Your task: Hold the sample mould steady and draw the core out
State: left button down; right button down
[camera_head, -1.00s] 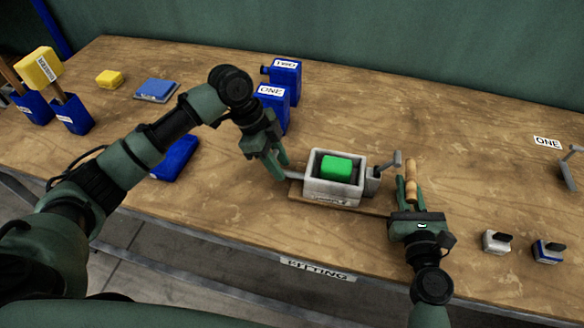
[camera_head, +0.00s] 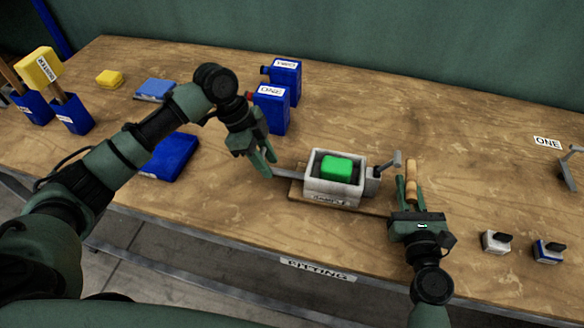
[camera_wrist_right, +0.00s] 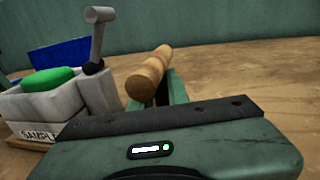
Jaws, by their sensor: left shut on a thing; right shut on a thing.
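The sample mould (camera_head: 332,198) is a grey open-topped box with a green block (camera_head: 337,168) inside. It sits on a thin wooden board in the head view, and its labelled side shows in the right wrist view (camera_wrist_right: 45,132). The core, a flat grey bar (camera_head: 290,174), sticks out of the mould's left side. My left gripper (camera_head: 266,170) is shut on the bar's outer end. My right gripper (camera_head: 411,190) is shut on a ridged wooden handle (camera_head: 411,178), right of the mould; the wrist view shows this handle (camera_wrist_right: 150,75) too. How the handle joins the mould is hidden.
A grey lever (camera_head: 390,164) stands at the mould's right side.

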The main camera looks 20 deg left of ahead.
pick_arm(q)
jog(key=shift+a, duration=0.65)
pick_arm(e)
jog(key=shift+d, duration=0.2)
pick_arm(q)
jog(key=c, duration=0.9)
grip_release()
pick_arm(e)
jog(key=shift+a, duration=0.1)
pick_arm(q)
jog(key=shift+d, duration=0.1)
pick_arm(e)
jog(key=shift+a, duration=0.1)
pick_arm(q)
jog(key=v, duration=1.2)
jog(key=shift+d+r, duration=0.1)
pick_arm(e)
jog(key=c, duration=1.3)
grip_release()
